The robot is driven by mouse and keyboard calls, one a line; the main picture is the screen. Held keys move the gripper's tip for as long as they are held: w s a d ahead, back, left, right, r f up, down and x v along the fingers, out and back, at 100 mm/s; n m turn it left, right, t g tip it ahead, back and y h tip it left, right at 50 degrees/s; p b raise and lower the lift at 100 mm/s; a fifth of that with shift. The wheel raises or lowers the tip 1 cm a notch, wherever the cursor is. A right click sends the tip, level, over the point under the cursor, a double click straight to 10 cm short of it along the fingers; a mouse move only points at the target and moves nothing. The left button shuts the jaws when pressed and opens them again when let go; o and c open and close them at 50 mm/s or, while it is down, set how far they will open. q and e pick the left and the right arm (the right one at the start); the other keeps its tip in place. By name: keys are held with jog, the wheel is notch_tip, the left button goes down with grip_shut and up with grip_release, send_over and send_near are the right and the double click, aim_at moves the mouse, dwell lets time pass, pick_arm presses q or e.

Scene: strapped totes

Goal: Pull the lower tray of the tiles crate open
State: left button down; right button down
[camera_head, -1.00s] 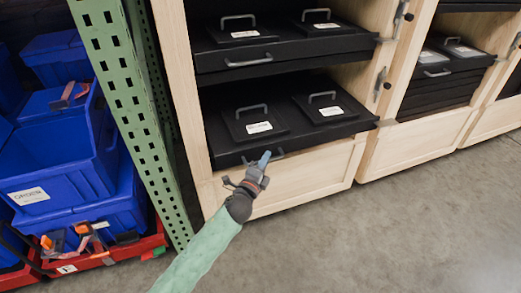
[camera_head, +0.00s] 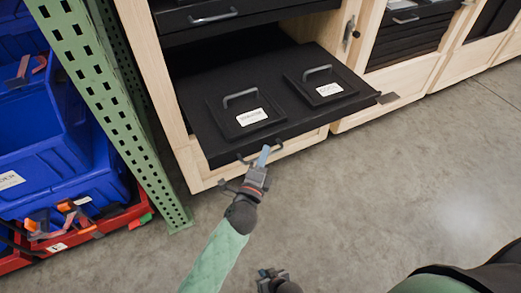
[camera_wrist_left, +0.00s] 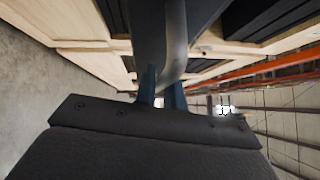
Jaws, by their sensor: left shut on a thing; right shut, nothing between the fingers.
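The lower tray (camera_head: 322,118) is a black drawer that sticks out from the wooden cabinet in the head view. It carries two square black lids with grey handles and white labels, too small to read surely. My left gripper (camera_head: 263,156) is at the tray's front edge, shut on its grey pull handle (camera_head: 278,147). In the left wrist view the blue fingers (camera_wrist_left: 161,92) close around the curved grey handle bar (camera_wrist_left: 174,45). My right gripper (camera_head: 268,275) is shut and empty, low in the head view, over the floor and away from the tray.
The upper tray (camera_head: 245,20) with its own handle sits above, inside the cabinet (camera_head: 160,75). A green perforated post (camera_head: 110,110) and blue bins (camera_head: 50,150) stand at the left. The concrete floor (camera_head: 430,160) in front and to the right is clear.

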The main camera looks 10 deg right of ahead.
dwell(0.3)
pick_arm(q)
jog(key=c, duration=1.5)
grip_release()
jog(key=shift+b+v, duration=0.4)
jog(key=shift+v, duration=3.55)
